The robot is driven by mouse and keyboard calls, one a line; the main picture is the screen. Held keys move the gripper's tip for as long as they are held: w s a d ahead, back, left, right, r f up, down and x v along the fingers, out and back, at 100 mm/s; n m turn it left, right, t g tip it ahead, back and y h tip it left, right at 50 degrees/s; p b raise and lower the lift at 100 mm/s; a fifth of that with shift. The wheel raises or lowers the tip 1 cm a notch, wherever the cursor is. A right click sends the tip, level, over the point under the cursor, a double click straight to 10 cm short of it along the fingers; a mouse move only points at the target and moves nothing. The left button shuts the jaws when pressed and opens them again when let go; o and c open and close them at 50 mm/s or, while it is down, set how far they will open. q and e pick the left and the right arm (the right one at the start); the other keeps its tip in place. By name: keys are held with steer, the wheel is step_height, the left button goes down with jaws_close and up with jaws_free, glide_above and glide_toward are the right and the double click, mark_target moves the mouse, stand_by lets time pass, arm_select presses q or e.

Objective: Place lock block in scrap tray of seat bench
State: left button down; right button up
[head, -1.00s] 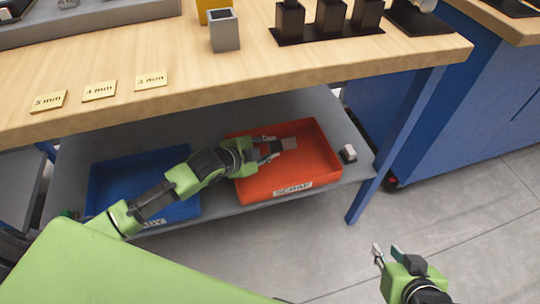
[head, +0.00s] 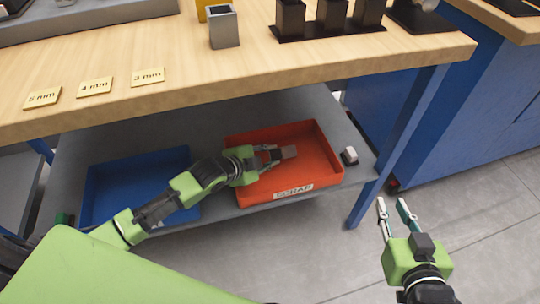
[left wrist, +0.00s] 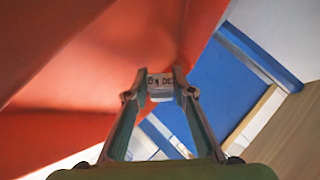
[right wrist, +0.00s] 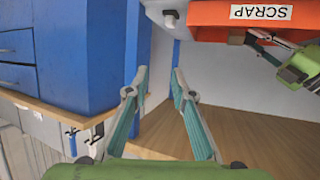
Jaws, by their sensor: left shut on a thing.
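The lock block (head: 289,152) is a small grey-brown piece. My left gripper (head: 275,156) is shut on it and holds it inside the red scrap tray (head: 330,160), within the rim. The left wrist view shows the block (left wrist: 160,81) between the fingertips, with small lettering on its face. I cannot tell whether the block touches the tray floor. The tray sits on the lower shelf of the bench, with a SCRAP label on its front. My right gripper (head: 393,204) is open and empty, over the floor right of the bench.
A blue tray (head: 130,178) stands left of the scrap tray. A small white-and-dark block (head: 349,156) lies on the shelf to its right. The wooden bench top (head: 200,75) overhangs the shelf, and a blue leg (head: 395,135) stands at the right. Bare floor lies in front.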

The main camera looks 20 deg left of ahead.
arm_select(q)
steer(key=shift+f, duration=0.55)
steer(key=c, duration=1.7)
jaws_free()
arm_select(e)
steer(key=shift+w+a+r, duration=0.1)
steer(key=shift+w+r, duration=0.1)
steer(key=shift+r, duration=0.2)
arm_select(q)
steer(key=shift+r, duration=0.35)
steer(key=p+v, duration=0.2)
steer(key=v, duration=0.3)
steer(key=shift+s+a+r, duration=0.1)
steer(key=shift+r, duration=0.25)
steer(key=p+v, duration=0.2)
steer(key=v, duration=0.4)
steer(key=shift+s+a+r, duration=0.1)
steer(key=shift+s+r, duration=0.05)
steer(key=shift+s, duration=0.1)
arm_select(e)
steer(key=s+d+f+g+h, duration=0.1)
steer(key=s+d+f+g, duration=0.2)
steer(key=s+f+g, duration=0.2)
steer(key=s+d+f+g+h, duration=0.1)
steer(key=s+d+f+g, duration=0.2)
steer(key=s+f, duration=0.4)
steer(key=s+g, duration=0.1)
steer(key=s, duration=0.4)
steer(key=shift+m+g+h, duration=0.3)
steer(key=shift+g, duration=0.1)
